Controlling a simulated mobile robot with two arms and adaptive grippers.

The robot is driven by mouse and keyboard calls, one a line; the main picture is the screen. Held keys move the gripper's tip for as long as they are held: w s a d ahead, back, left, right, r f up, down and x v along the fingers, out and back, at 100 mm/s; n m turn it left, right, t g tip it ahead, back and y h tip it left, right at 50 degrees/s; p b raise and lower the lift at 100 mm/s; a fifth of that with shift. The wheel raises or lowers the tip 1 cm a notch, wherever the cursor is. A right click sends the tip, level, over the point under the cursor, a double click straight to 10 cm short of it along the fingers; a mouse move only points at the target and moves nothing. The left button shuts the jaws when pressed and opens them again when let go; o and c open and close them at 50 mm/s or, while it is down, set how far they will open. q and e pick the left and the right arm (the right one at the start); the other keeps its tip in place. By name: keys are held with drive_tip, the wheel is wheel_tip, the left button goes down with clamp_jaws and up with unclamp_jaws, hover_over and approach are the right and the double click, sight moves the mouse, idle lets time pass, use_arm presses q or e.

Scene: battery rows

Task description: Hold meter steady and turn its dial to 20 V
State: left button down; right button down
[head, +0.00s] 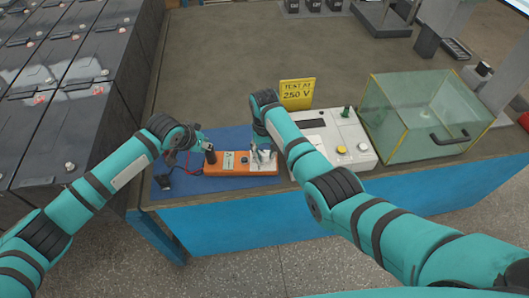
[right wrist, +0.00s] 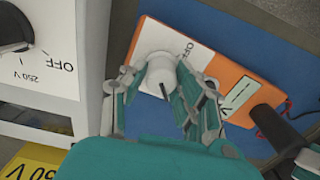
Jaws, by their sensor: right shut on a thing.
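The orange meter (head: 240,169) lies on a blue mat at the table's near edge. In the right wrist view the meter (right wrist: 222,72) shows its white label, small display and white round dial (right wrist: 161,74).
A white instrument box (head: 338,140) with its own knob stands right of the meter, a yellow 250 V sign (head: 297,94) behind it. A glass box (head: 425,118) is farther right. Battery rows (head: 75,65) are at left. Red leads (head: 189,165) lie by the meter's left end.

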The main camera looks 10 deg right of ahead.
sight(264, 152)
use_arm(q)
drive_tip(key=shift+s, duration=0.1)
use_arm(e)
drive_tip(key=shift+a+m, duration=0.2)
drive_tip(key=shift+m, duration=0.6)
use_arm(q)
drive_tip(key=shift+d+f, duration=0.1)
use_arm(e)
drive_tip(key=c, duration=1)
unclamp_jaws()
drive_tip(key=shift+d, duration=0.1)
wheel_tip(264, 152, up, 12)
drive_tip(key=shift+r, duration=0.1)
